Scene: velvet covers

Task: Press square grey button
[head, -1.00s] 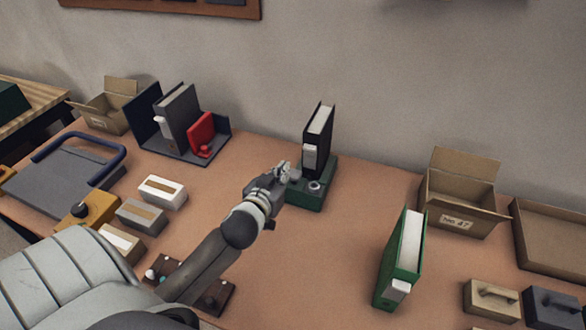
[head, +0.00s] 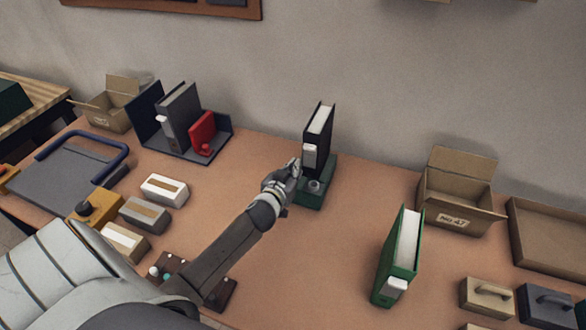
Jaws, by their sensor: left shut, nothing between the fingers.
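A green base (head: 315,200) stands on the table with a black binder (head: 318,138) upright on its back part. A round grey knob or button (head: 314,186) sits on the base's front right. My left gripper (head: 294,165) is shut and empty, with its tips at the left side of the base, just left of the binder. I cannot make out a square grey button; the gripper covers the left part of the base's top. Whether the fingertips touch anything there is not clear. My right gripper is out of view.
A green binder (head: 398,258) stands to the right, with an open cardboard box (head: 456,205) behind it. A dark bookend holder (head: 215,150) with grey and red items stands at the back left. Small boxes (head: 164,190) lie left of my arm. The table between base and green binder is clear.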

